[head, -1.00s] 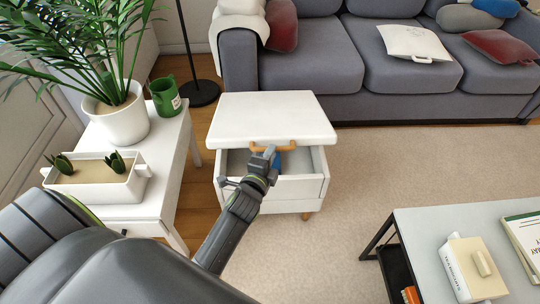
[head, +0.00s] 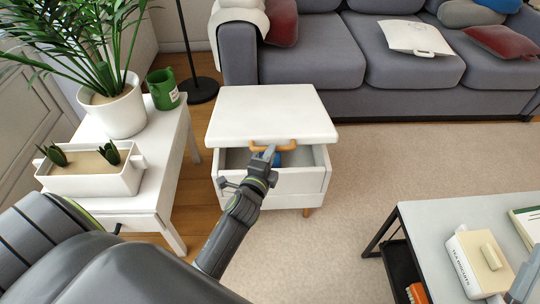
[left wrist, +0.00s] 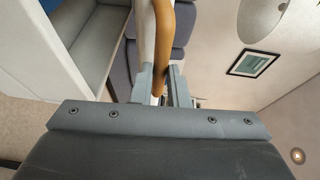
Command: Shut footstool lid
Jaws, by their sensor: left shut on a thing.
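The white footstool (head: 290,181) stands on the floor in front of the sofa. Its white lid (head: 270,112) is part-way open, raised at the front, with a gap over the open box. An orange handle (head: 287,146) is on the lid's front edge. My left gripper (head: 268,155) is shut on the handle, which shows between its fingers in the left wrist view (left wrist: 172,50). A blue thing shows inside the box, partly hidden. A grey part at the lower right edge of the head view looks like my right gripper (head: 525,284); its jaws cannot be made out.
A white side table (head: 168,180) with a potted plant, a planter (head: 95,172) and a green mug (head: 163,90) stands to the left. The grey sofa (head: 380,75) is behind. A low table (head: 430,225) with a white box (head: 478,262) is at right. Carpet between is clear.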

